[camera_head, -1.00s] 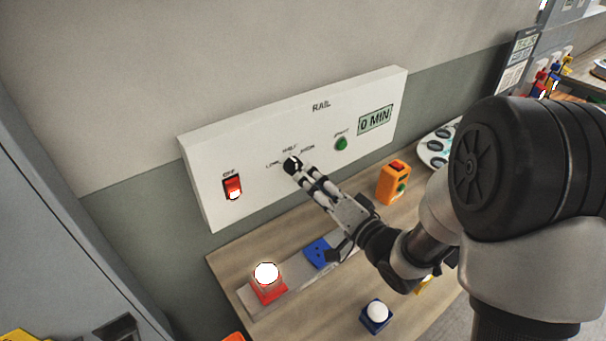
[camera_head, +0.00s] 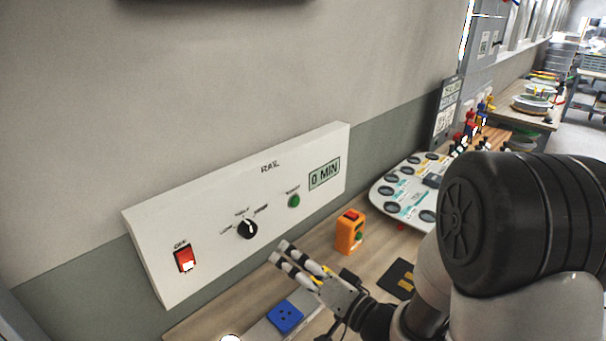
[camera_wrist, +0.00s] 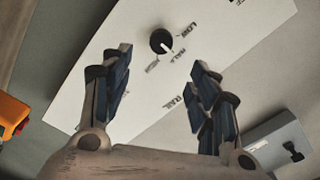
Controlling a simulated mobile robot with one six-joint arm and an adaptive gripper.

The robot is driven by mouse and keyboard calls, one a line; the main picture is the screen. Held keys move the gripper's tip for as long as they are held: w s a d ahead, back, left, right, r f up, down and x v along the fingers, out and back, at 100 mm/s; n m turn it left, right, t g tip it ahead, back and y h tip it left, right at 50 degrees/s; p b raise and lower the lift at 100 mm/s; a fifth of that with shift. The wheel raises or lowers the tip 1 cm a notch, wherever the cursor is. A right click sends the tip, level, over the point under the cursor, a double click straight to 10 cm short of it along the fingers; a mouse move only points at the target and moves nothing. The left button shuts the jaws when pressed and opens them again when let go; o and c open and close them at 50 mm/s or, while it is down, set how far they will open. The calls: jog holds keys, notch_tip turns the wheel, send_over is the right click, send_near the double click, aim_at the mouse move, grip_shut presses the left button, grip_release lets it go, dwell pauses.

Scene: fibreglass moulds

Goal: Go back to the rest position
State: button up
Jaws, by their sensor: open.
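My gripper (camera_head: 279,252) is open and empty in the head view, its fingers pointing at the white RAIL panel (camera_head: 215,262) on the wall. It is apart from the panel's black knob (camera_head: 247,229), below and to the right of it. In the wrist view the open fingers (camera_wrist: 160,85) frame part of the panel, and the knob (camera_wrist: 162,41) shows beyond them with its white mark. The panel also carries a lit red switch (camera_head: 185,259) under OFF, a green button (camera_head: 294,201) and a display (camera_head: 324,173) reading 0 MIN.
An orange box (camera_head: 350,236) with a red top stands on the wooden bench right of my gripper. A blue socket (camera_head: 285,316) is below it. A white board with dark round spots (camera_head: 404,207) lies farther back.

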jog(key=w+d+r+n+h, duration=0.1)
jog(key=w+d+h, duration=0.2)
jog(key=d+h, duration=0.45)
jog(key=s+d+r+g+h, duration=0.1)
jog(key=s+d+h, duration=0.2)
jog(key=d, duration=0.2)
jog(key=s+d+r+h, duration=0.2)
jog(key=d+h, duration=0.1)
jog(key=d, duration=0.2)
jog(key=s+n+g, duration=0.1)
jog(key=s+g, duration=0.5)
jog(key=s, duration=1.5)
jog(key=shift+f, duration=0.1)
jog(key=shift+c, duration=0.5)
